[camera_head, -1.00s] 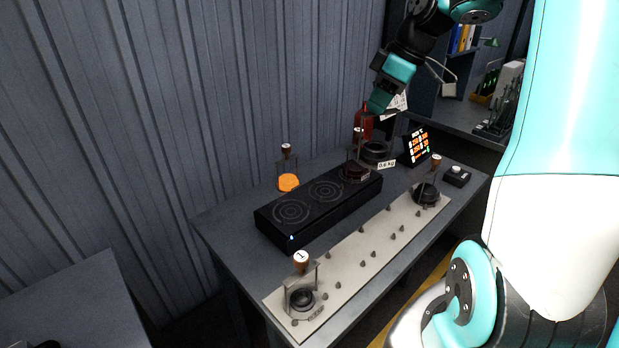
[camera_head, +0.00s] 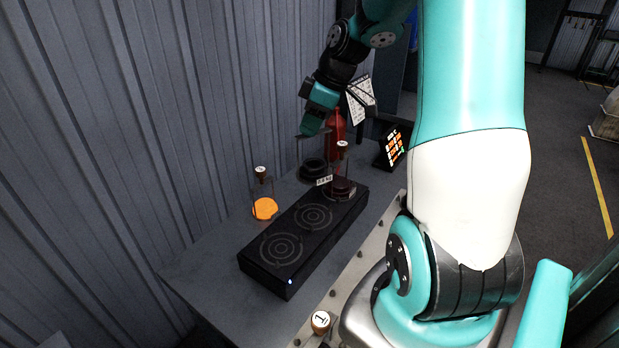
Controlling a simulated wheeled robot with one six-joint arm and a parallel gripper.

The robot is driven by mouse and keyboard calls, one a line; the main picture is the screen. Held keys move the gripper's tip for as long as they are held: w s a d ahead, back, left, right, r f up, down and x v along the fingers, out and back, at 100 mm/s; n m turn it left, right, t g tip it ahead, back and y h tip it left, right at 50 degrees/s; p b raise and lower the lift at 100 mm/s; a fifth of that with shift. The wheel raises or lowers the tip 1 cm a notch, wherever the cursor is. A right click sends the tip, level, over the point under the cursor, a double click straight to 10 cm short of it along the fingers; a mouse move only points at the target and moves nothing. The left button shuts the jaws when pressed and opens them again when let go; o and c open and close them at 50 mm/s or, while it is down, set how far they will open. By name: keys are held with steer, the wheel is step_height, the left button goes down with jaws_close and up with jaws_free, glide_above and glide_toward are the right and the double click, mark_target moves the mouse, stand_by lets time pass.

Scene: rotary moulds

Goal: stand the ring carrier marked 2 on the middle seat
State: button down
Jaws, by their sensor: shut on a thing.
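My gripper (camera_head: 309,132) is shut on a carrier with a dark ring (camera_head: 313,169) and hangs over the back of the bench, behind the black heater. The fingers hide the top of this carrier, so I cannot read its number. A tag reading about 0.6 kg (camera_head: 323,181) shows just below the ring. A carrier with a knob marked 1 (camera_head: 320,322) stands at the near end of the pale strip (camera_head: 345,281). My arm hides much of the strip, including its middle, and the far-end carrier is not visible.
The black heater (camera_head: 278,282) has two bare rings and a knobbed carrier (camera_head: 342,170) at its far end. A carrier with an orange disc (camera_head: 264,209) is left of it. A red bottle (camera_head: 336,125) and a lit display (camera_head: 393,147) stand behind.

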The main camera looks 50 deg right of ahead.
mark_target(311, 174)
step_height(311, 174, down, 14)
steer(key=shift+r+p, duration=0.2)
steer(key=shift+p, duration=1.05)
steer(key=c, duration=0.8)
jaws_free()
